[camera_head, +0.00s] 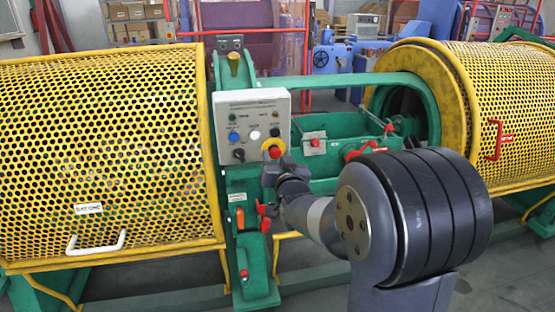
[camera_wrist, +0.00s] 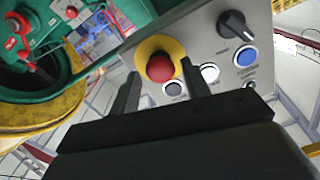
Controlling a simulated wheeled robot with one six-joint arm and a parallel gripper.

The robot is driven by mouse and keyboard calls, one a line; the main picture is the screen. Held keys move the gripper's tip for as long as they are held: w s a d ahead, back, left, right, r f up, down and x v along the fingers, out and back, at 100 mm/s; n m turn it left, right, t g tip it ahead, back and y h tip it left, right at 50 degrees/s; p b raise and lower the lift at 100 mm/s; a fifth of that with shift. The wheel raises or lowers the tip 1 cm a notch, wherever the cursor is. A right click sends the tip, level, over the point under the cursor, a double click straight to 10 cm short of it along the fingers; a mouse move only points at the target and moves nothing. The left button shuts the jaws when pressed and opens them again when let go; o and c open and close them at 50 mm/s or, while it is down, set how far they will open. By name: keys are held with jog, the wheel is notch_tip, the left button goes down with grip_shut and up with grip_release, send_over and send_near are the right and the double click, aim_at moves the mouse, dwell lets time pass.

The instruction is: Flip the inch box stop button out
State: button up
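The inch box (camera_head: 250,125) is a light grey control panel on the green frame, and it also shows in the wrist view (camera_wrist: 212,50). Its stop button (camera_head: 274,152) is a red mushroom head on a yellow collar at the box's lower right corner. In the wrist view the stop button (camera_wrist: 160,67) appears between my two dark fingertips. My gripper (camera_wrist: 160,72) is open, one finger at each side of the button in the picture. I cannot tell whether the fingers touch it. In the head view my gripper (camera_head: 284,166) is just below the button, partly hidden by my wrist.
The box also bears a black knob (camera_wrist: 237,24), a blue button (camera_wrist: 245,56) and a white button (camera_wrist: 210,73). Yellow perforated guards (camera_head: 105,150) (camera_head: 510,110) stand left and right. Red handles (camera_head: 365,150) lie on the green frame right of the box.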

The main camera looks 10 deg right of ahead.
jog(key=shift+o, duration=0.8)
jog(key=s, duration=1)
jog(key=shift+s+b, duration=0.3)
jog(key=shift+s, duration=0.1)
jog(key=shift+w, duration=0.15)
jog(key=w, duration=1)
jog(key=shift+w+p, duration=0.15)
jog(key=shift+p, duration=0.15)
jog(key=shift+w+r+p, duration=0.1)
jog(key=shift+w+p, duration=0.3)
jog(key=shift+p, duration=0.15)
